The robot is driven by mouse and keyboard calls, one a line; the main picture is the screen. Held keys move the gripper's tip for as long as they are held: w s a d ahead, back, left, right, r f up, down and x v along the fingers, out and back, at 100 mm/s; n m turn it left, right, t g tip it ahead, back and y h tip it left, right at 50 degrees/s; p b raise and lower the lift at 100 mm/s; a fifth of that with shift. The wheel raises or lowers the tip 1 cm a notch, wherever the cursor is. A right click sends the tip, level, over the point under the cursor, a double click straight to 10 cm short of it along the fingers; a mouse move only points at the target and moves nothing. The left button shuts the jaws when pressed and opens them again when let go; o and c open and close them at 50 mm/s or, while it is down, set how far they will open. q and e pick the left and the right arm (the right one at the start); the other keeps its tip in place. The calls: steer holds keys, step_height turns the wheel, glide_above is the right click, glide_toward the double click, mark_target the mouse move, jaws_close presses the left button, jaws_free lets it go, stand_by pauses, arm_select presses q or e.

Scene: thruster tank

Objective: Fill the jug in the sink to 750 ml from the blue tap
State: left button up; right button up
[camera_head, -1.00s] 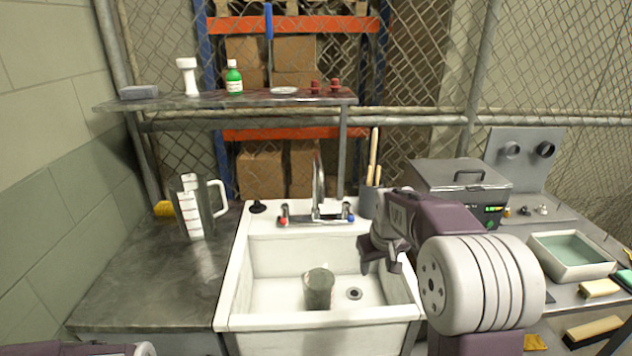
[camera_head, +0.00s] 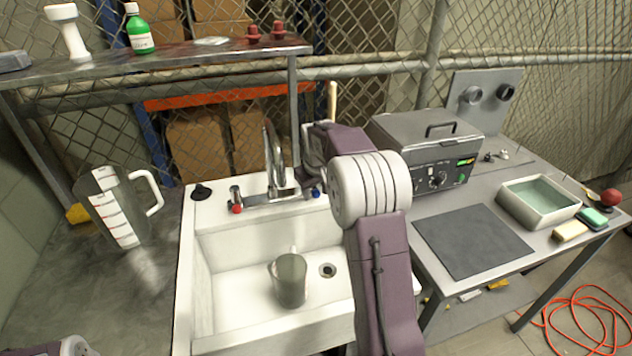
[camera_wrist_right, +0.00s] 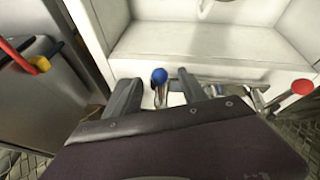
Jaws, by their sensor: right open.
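A grey, see-through jug (camera_head: 289,282) stands upright in the white sink (camera_head: 230,290), left of the drain. I see no water running, and its level cannot be read. The blue tap (camera_head: 316,192) is at the right end of the faucet, partly hidden by my right arm in the head view. My right gripper (camera_wrist_right: 160,84) is open at the blue tap. In the right wrist view the blue knob (camera_wrist_right: 159,75) lies between the two fingers, with no clear contact. My left gripper is out of view; only a bit of that arm shows at bottom left.
The red tap (camera_head: 237,208) is at the faucet's left end, and the spout (camera_head: 272,155) rises between the taps. A larger jug with red marks (camera_head: 117,210) stands on the left counter. A grey box machine (camera_head: 425,150) and a tray (camera_head: 540,202) stand on the right table.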

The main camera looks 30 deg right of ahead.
steer(key=shift+x, duration=0.9)
steer(key=shift+s+d+f, duration=0.1)
jaws_close()
